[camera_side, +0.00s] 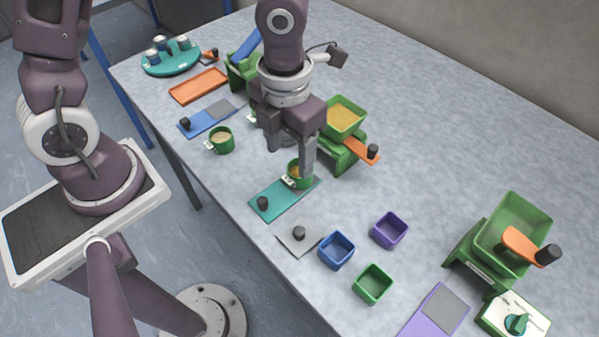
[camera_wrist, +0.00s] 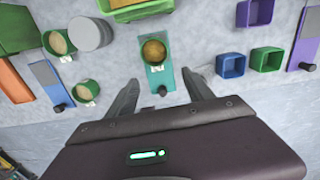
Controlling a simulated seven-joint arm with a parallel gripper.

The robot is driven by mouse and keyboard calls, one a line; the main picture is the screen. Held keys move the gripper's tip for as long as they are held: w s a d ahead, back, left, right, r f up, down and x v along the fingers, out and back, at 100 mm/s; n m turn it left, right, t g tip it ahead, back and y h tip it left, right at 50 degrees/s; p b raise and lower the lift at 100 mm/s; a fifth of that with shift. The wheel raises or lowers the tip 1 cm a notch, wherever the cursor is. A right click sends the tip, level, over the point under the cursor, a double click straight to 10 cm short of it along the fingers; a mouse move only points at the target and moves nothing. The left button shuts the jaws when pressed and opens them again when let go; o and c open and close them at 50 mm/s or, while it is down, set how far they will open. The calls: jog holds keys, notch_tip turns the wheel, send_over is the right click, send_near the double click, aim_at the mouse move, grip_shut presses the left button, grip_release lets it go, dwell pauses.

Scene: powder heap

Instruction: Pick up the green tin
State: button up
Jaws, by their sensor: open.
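A green tin (camera_side: 296,180) with orange-yellow contents and a white label sits on a teal board (camera_side: 277,205). My gripper (camera_side: 308,165) is over it, and one finger partly hides it in the side view. In the wrist view the tin (camera_wrist: 154,63) stands upright, beyond and between the open fingers (camera_wrist: 163,84). I see no contact there. A second green tin (camera_side: 221,146) with pale contents stands to the left; it also shows in the wrist view (camera_wrist: 86,97). A third green tin (camera_wrist: 58,52) stands farther back, mostly hidden in the side view.
A green hopper (camera_side: 341,118) with yellow powder and an orange slide stands close behind my gripper. Blue (camera_side: 337,251), purple (camera_side: 389,231) and green (camera_side: 373,285) square cups stand right of the teal board. A grey cylinder (camera_wrist: 90,34) stands near the third tin.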

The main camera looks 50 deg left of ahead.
aim_at(291, 177)
jog(key=f, duration=0.7)
jog(key=shift+w+a+f, duration=0.2)
jog(key=shift+w+a, duration=0.1)
grip_shut()
